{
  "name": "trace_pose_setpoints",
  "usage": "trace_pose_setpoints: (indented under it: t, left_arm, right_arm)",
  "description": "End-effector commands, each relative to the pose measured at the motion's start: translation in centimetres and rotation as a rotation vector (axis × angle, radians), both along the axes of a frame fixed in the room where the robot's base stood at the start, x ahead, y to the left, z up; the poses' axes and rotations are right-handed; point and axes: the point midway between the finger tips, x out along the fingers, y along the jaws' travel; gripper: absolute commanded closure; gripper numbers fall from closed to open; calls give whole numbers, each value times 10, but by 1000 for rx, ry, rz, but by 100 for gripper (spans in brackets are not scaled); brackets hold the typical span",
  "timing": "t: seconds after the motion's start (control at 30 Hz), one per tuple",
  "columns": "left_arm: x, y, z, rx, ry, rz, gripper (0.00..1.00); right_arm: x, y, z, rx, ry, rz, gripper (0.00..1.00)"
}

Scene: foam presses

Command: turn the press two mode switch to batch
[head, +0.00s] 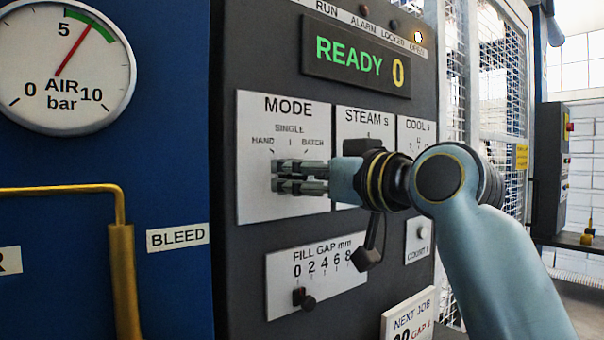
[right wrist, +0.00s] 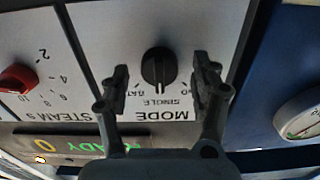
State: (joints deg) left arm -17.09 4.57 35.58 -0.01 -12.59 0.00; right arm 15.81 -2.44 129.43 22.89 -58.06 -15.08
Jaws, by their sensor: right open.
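The MODE plate (head: 256,200) is white, with HAND, SINGLE and BATCH marked around its switch. The mode switch (right wrist: 159,67) is a round black knob with a raised bar, seen in the upside-down right wrist view. Its bar stands in line with SINGLE. In the head view the knob is hidden behind my gripper. My right gripper (head: 298,178) is in front of the MODE plate. In the right wrist view its open fingers (right wrist: 161,80) stand on either side of the knob, with gaps visible. My left gripper is not in view.
The display (head: 357,64) reads READY 0. The STEAM plate (head: 365,123) and its red knob (right wrist: 17,79) are beside the MODE plate. The FILL GAP slider (head: 304,298) is below. A pressure gauge (head: 66,65) and yellow pipe (head: 124,270) are on the blue panel at left.

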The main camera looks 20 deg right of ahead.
Motion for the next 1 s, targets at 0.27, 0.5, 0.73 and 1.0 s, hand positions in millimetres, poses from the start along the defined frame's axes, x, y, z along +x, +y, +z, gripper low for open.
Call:
trace_pose_setpoints:
  t: [0.27, 0.5, 0.73, 1.0]
  left_arm:
    - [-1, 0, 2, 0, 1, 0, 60]
    - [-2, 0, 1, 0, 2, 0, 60]
    - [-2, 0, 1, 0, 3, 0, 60]
    - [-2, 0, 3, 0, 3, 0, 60]
  right_arm:
    - [10, 4, 0, -1, -1, 0, 36]
    - [9, 4, 0, 0, -1, 0, 50]
    - [9, 4, -1, 0, 0, 0, 80]
    - [9, 4, 0, 9, 3, 0, 92]
